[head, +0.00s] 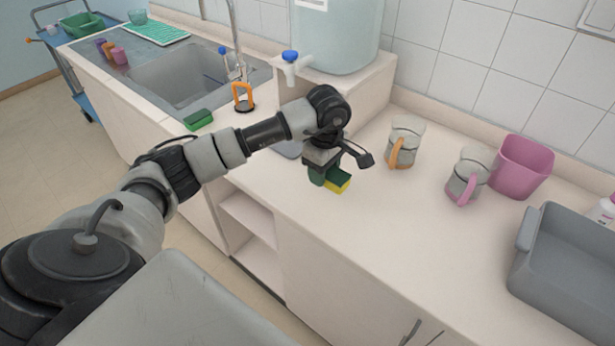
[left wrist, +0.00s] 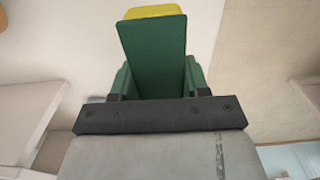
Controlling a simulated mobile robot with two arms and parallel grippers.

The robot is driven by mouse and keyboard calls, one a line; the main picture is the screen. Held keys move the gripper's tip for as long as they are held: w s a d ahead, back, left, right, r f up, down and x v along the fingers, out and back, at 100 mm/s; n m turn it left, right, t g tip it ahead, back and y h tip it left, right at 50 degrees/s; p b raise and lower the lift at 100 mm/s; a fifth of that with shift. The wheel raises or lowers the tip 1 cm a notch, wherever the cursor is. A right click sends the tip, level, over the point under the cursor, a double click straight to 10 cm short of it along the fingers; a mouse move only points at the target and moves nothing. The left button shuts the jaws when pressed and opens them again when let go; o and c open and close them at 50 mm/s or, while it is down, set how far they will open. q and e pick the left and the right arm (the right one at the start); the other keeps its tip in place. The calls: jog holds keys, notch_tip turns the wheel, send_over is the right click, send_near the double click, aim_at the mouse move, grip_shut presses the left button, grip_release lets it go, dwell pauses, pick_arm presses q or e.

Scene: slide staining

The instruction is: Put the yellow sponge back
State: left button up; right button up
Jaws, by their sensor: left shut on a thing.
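The yellow sponge (head: 338,182) has a green side and is held at the end of my left arm, over or close to the counter. My left gripper (head: 318,175) points down and is shut on it. In the left wrist view the sponge's green face (left wrist: 155,55) and yellow edge (left wrist: 152,12) stick out past the green fingers of my left gripper (left wrist: 155,85). I cannot tell whether the sponge touches the counter. My right gripper is not in view.
A green sponge (head: 198,119) lies by the sink (head: 185,75). An orange-handled mug (head: 405,142), a pink-handled mug (head: 468,175), a pink container (head: 521,166) and a grey basin (head: 570,265) stand to the right. A water tank (head: 335,35) is behind. The front counter is clear.

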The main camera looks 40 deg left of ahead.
pick_arm(q)
jog(key=p, duration=0.1)
send_over(306, 189)
jog(key=f, duration=0.3)
jog(key=shift+d, duration=0.3)
jog(key=shift+w+a+f, duration=0.1)
jog(key=shift+a+f, duration=0.05)
jog(key=shift+a, duration=0.1)
jog(key=shift+f, duration=0.2)
notch_tip(306, 189, down, 3)
jog(key=shift+f+p, duration=0.15)
jog(key=shift+p, duration=0.75)
jog(key=shift+f, duration=0.2)
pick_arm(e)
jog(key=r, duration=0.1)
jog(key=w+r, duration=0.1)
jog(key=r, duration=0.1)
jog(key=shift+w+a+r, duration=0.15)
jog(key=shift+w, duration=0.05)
pick_arm(q)
jog(key=shift+f, duration=0.1)
